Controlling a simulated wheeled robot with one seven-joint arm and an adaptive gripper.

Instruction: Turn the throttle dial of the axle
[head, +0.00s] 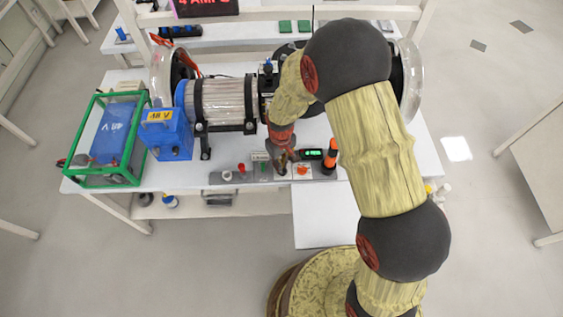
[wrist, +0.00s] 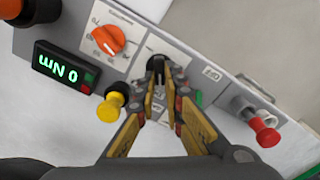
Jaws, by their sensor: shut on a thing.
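A grey control panel (wrist: 243,92) runs along the front of the bench. My gripper (wrist: 159,68) points down at the panel, its fingertips closed around a small dark knob (wrist: 158,61) on a white plate. The fingers hide most of this knob. An orange dial (wrist: 110,40) with a numbered scale sits beside it, clear of the fingers. I cannot read which of the two is labelled throttle. In the head view my gripper (head: 283,169) is at the panel, just left of the orange dial (head: 302,170).
A display (wrist: 62,67) reads 0 Nm. A yellow knob (wrist: 110,107) and a red button (wrist: 267,135) stand up near the fingers. The axle rig (head: 225,100) lies behind the panel. A green-framed box (head: 107,140) and a blue 48 V unit (head: 168,135) stand left.

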